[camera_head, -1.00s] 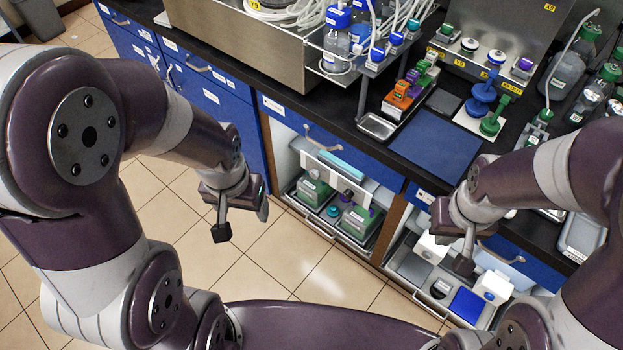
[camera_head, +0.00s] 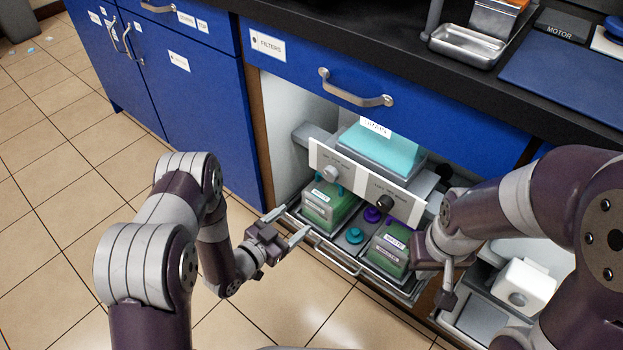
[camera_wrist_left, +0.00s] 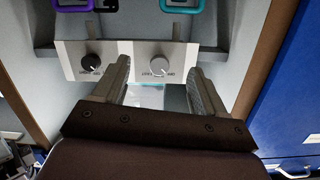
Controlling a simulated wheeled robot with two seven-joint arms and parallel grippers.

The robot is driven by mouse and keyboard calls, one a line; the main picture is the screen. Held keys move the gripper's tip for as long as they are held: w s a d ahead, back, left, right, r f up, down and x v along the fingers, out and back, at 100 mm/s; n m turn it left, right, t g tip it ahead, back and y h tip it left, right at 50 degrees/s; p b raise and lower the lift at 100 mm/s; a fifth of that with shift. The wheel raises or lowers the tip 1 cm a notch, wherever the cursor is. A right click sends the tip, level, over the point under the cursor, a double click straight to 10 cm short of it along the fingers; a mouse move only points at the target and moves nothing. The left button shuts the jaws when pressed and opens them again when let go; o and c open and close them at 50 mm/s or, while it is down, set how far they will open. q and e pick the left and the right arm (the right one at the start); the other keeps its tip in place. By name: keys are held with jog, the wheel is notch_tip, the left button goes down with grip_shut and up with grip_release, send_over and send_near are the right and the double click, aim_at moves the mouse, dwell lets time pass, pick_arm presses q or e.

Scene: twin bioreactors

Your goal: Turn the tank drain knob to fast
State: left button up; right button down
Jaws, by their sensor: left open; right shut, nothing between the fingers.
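A white panel (camera_head: 368,181) in the open cabinet bay carries a grey knob (camera_head: 331,173) and a black knob (camera_head: 384,202). My left gripper (camera_head: 292,224) is open and empty, in front of and below the panel's left end. In the left wrist view, the grey knob (camera_wrist_left: 160,66) shows between the fingers (camera_wrist_left: 158,88), with the black knob (camera_wrist_left: 91,62) left of them; neither is touched. My right gripper (camera_head: 446,298) is shut and empty, low beside the bay's right side.
Below the panel, a pulled-out tray (camera_head: 338,257) holds green-filled containers (camera_head: 328,204) and teal and purple caps. A cyan-topped tank (camera_head: 380,149) sits behind the panel. A drawer handle (camera_head: 355,92) juts out above.

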aim_at(328, 177)
pick_arm(q)
jog(key=shift+t+h, duration=0.5)
jog(key=shift+t, duration=0.2)
jog(key=w+d+r+b, duration=0.1)
jog(key=w+d+b, duration=0.1)
jog(key=w, duration=0.1)
jog(key=w+d+r+b, duration=0.1)
jog(key=w+d+b, duration=0.1)
jog(key=w+d, duration=0.1)
jog(key=w+d+r+b, duration=0.1)
jog(key=w+d+b, duration=0.1)
jog(key=w, duration=0.2)
jog(key=shift+w+d+r, duration=0.1)
jog(key=shift+d+r, duration=0.05)
jog(key=shift+d, duration=0.05)
jog(key=shift+w+d+r, duration=0.1)
jog(key=shift+w, duration=0.1)
jog(key=shift+c, duration=0.3)
jog(key=c, duration=1)
